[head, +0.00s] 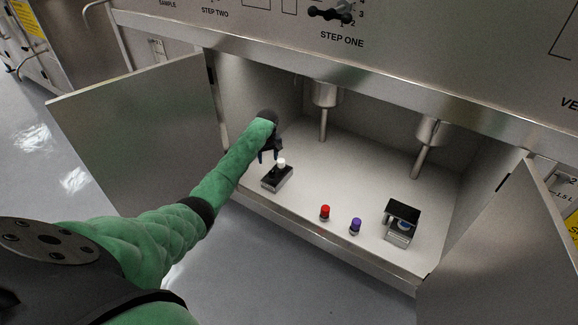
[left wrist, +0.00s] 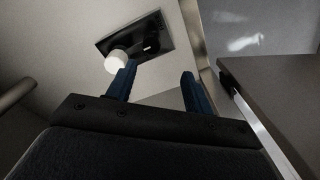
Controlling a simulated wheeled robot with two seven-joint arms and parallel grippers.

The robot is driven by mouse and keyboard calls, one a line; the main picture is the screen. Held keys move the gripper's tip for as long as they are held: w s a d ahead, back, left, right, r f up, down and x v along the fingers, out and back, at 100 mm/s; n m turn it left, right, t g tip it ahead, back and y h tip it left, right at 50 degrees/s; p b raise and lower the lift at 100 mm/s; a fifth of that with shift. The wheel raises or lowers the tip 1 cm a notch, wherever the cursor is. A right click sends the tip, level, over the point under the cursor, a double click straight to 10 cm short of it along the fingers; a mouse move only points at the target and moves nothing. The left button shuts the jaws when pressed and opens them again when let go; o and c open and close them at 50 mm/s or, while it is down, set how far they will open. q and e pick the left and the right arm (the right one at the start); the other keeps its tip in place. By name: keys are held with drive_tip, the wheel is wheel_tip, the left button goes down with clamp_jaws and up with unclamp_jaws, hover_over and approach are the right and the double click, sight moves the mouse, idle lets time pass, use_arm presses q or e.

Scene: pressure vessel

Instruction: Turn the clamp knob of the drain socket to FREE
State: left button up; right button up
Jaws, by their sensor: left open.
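A small dark block with a metal-edged base (head: 276,180) sits on the left of the cabinet floor, with a white knob (head: 281,162) at its top. No FREE marking is readable on it. My left gripper (head: 271,156) is open and empty, just above and beside the knob. In the left wrist view, the white knob (left wrist: 115,61) lies by the left fingertip, outside the gap between the fingers (left wrist: 158,72); whether they touch is unclear. The dark base (left wrist: 109,43) is beyond, with a black part (left wrist: 151,45) beside the knob. My right gripper is not in view.
A red-capped piece (head: 325,212), a purple-capped piece (head: 355,226) and a metal stand with a blue part (head: 402,222) stand to the right. Two drain pipes (head: 323,120) (head: 421,157) hang above. Open doors (head: 145,115) (head: 510,250) flank the cabinet. The rear floor is clear.

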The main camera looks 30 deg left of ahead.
sight(272, 172)
use_arm(q)
drive_tip(key=n, duration=0.1)
drive_tip(key=w+f+n, duration=0.1)
drive_tip(key=shift+d+f+n, duration=0.25)
drive_tip(key=shift+d+n, duration=0.05)
drive_tip(key=shift+d, duration=0.1)
drive_tip(key=shift+r+n, duration=0.15)
drive_tip(key=shift+n, duration=0.65)
drive_tip(key=shift+f, duration=0.55)
wheel_tip(272, 172, down, 4)
drive_tip(key=shift+r+b, duration=0.1)
drive_tip(key=shift+b, duration=0.45)
wheel_tip(272, 172, down, 3)
drive_tip(key=shift+r, duration=0.2)
drive_tip(key=shift+f+b, duration=0.2)
drive_tip(key=shift+b, duration=0.1)
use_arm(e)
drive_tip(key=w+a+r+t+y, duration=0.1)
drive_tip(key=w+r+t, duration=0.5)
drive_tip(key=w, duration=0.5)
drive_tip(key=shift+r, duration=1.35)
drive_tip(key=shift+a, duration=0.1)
use_arm(q)
drive_tip(key=c, duration=1)
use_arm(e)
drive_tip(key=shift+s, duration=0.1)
